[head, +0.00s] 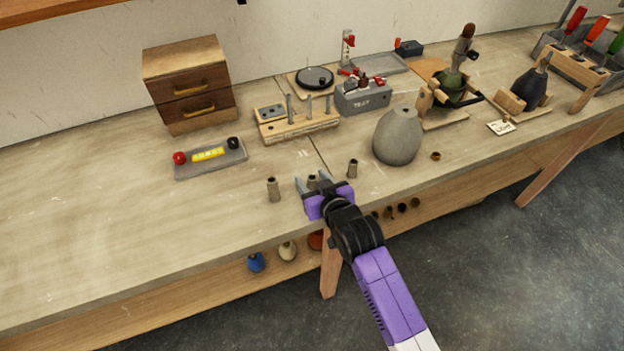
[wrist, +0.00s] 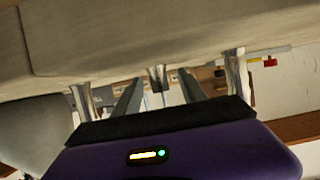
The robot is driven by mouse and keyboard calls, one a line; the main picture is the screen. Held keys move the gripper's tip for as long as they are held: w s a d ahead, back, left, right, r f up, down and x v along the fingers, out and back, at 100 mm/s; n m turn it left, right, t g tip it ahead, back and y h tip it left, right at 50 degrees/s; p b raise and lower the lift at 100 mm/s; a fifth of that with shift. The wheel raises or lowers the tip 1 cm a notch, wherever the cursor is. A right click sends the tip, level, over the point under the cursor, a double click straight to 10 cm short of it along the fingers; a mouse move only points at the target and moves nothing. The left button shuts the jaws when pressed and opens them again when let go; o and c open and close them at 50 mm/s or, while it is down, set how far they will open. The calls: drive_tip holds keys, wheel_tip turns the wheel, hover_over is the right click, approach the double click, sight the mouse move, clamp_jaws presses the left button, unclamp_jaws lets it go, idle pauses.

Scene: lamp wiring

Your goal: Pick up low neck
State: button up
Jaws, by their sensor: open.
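Three small grey-brown metal necks stand upright in a row near the front edge of the bench. The shortest, the low neck (head: 312,182), is the middle one. A taller neck (head: 273,189) stands to its left and another neck (head: 353,168) to its right. My gripper (head: 311,179) is open, low over the bench edge, with a finger on either side of the low neck. In the wrist view, which is upside down, the low neck (wrist: 157,78) shows between the fingertips of my gripper (wrist: 160,79). I cannot tell whether either finger touches it.
A grey rounded lamp body (head: 397,138) stands to the right. Behind are a wooden rack with pegs (head: 297,124), a grey test box (head: 362,97) and a tray with red and black knobs (head: 210,158). The bench's left side is clear.

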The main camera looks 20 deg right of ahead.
drive_tip(key=shift+w+f, duration=0.1)
drive_tip(key=shift+w, duration=0.1)
clamp_jaws()
idle(0.3)
wheel_tip(320, 180, up, 20)
drive_tip(key=b, duration=0.1)
idle(0.3)
